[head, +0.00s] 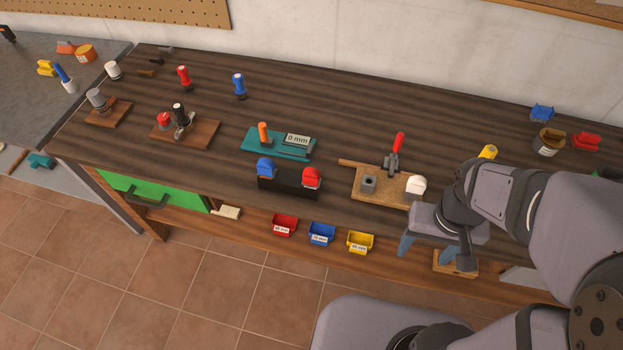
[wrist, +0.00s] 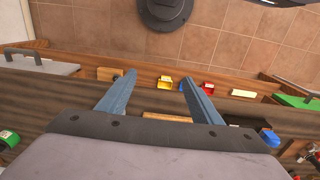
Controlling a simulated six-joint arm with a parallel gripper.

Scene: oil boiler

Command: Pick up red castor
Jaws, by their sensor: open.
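The red castor (head: 311,177) appears to be the rounded red piece at the right end of a black stand (head: 288,187) near the front edge of the workbench. A similar blue castor (head: 265,167) sits at the stand's left end. My gripper (head: 436,248) is open and empty, over the bench's front edge, well to the right of the red castor. Its two blue fingers are spread, with nothing between them in the wrist view (wrist: 158,82). In the wrist view I cannot make out the red castor; a blue piece (wrist: 270,138) shows at the right.
A wooden fixture (head: 375,192) with a red-handled clamp (head: 395,150) and a white piece (head: 415,185) stands between my gripper and the stand. Red (head: 284,225), blue (head: 321,233) and yellow (head: 360,242) bins sit below the front edge.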

